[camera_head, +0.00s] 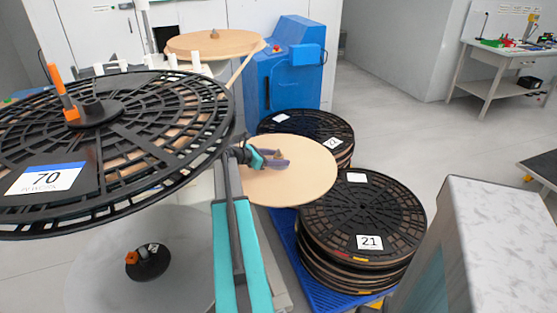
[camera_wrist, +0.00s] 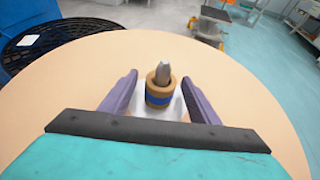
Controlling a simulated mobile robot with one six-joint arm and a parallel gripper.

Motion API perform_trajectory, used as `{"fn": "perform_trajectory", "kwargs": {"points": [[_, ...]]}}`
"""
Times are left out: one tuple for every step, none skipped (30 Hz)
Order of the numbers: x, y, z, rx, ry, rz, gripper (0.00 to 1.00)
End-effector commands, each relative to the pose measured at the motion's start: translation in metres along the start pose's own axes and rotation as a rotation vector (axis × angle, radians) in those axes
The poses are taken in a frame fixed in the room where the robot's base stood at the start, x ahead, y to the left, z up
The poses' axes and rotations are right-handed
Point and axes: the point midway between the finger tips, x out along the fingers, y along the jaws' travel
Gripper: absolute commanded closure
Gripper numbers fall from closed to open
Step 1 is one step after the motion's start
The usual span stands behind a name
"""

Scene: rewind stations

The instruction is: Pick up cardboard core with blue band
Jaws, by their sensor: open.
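The cardboard core with a blue band (camera_wrist: 158,98) stands upright on a metal spindle tip, above a round tan disc (camera_wrist: 215,70) in the wrist view. My gripper (camera_wrist: 159,95) is open, with one purple finger on each side of the core. Gaps show between the fingers and the core. In the head view my gripper (camera_head: 268,161) is over the tan disc (camera_head: 300,190), and the core there is small and mostly hidden by the fingers.
A large black reel marked 70 (camera_head: 110,130) is close at the left. Black reels marked 21 (camera_head: 362,215) are stacked on a blue pallet (camera_head: 316,290). A blue machine (camera_head: 290,75) stands behind. A grey-topped block (camera_head: 505,240) is at the right. Open floor lies beyond.

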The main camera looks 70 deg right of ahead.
Motion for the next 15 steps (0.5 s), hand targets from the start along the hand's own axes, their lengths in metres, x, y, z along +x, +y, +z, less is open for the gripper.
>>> {"fn": "perform_trajectory", "kwargs": {"points": [[-0.0002, 0.0, -0.0001, 0.0, 0.0, 0.0, 0.44], [-0.0003, 0.0001, -0.0001, 0.0, 0.0, 0.0, 0.44], [-0.0003, 0.0001, -0.0002, 0.0, 0.0, 0.0, 0.44], [-0.0004, 0.0001, -0.0002, 0.0, 0.0, 0.0, 0.44], [-0.0004, 0.0001, -0.0002, 0.0, 0.0, 0.0, 0.44], [-0.0005, 0.0001, -0.0002, 0.0, 0.0, 0.0, 0.44], [-0.0006, 0.0001, -0.0002, 0.0, 0.0, 0.001, 0.44], [-0.0006, 0.0002, -0.0002, -0.001, 0.0, 0.001, 0.44], [-0.0007, 0.0002, -0.0003, -0.001, 0.0, 0.001, 0.44], [-0.0007, 0.0002, -0.0003, -0.001, 0.0, 0.001, 0.44], [-0.0007, 0.0003, -0.0003, -0.001, 0.0, 0.001, 0.44], [-0.0008, 0.0003, -0.0003, -0.001, 0.0, 0.001, 0.46], [-0.0008, 0.0003, -0.0003, -0.001, 0.0, 0.001, 0.51], [-0.0009, 0.0003, -0.0003, -0.001, 0.0, 0.001, 0.56], [-0.0009, 0.0004, -0.0004, -0.001, 0.0, 0.001, 0.63]]}}
